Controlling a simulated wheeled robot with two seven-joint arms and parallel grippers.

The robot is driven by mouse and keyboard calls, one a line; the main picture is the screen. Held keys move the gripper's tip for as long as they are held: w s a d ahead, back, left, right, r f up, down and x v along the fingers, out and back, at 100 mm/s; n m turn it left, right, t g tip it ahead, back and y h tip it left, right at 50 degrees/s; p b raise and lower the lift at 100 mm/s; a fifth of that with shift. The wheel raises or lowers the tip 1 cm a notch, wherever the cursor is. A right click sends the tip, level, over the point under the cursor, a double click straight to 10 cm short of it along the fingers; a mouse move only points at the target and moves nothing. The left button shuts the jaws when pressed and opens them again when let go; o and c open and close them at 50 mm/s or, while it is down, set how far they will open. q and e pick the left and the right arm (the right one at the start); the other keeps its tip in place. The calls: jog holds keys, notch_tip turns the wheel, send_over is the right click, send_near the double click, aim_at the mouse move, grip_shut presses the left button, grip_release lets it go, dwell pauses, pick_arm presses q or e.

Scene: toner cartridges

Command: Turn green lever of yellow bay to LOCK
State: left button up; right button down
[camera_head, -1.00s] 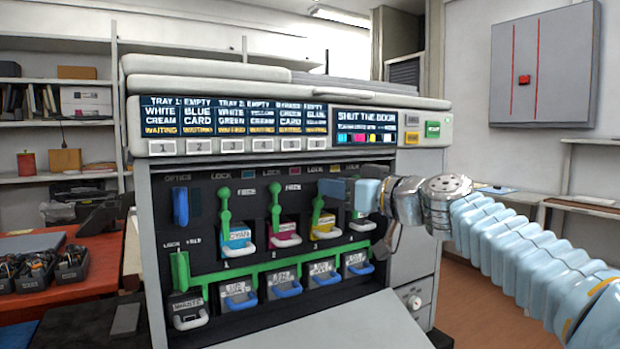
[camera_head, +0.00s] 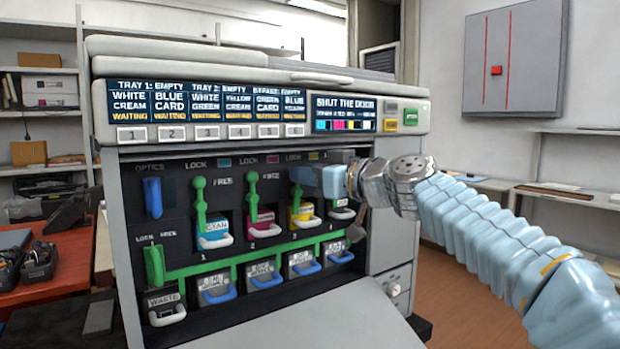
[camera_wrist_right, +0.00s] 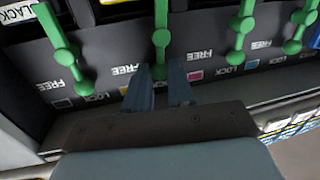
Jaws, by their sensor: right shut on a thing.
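The yellow bay (camera_head: 303,212), numbered 3, sits in the open front of the machine, with a yellow cartridge and white handle. Its green lever (camera_head: 296,202) stands roughly upright above and left of the cartridge, its top partly hidden by my gripper. My right gripper (camera_head: 308,177) reaches in from the right at the lever's upper end. In the right wrist view, seen upside down, the lever's tip (camera_wrist_right: 160,70) is between my two fingers (camera_wrist_right: 160,92), under a FREE label (camera_wrist_right: 126,70). The gripper is shut on the lever. My left gripper is not in view.
Green levers of the cyan (camera_head: 200,205) and magenta (camera_head: 252,200) bays stand to the left. A black-bay lever (camera_wrist_right: 62,45) is beside mine in the wrist view. A green bar (camera_head: 235,260) runs below the cartridges. The lowered front door (camera_head: 320,320) lies in front.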

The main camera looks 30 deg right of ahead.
jog(key=shift+a+n, duration=0.25)
jog(key=shift+n, duration=0.45)
jog(key=c, duration=1.3)
grip_release()
jog(key=shift+o, duration=0.2)
jog(key=shift+s, duration=0.1)
jog(key=b+v, duration=0.4)
jog(key=v, duration=0.9)
jog(key=shift+s+r, duration=0.25)
jog(key=shift+s, duration=0.1)
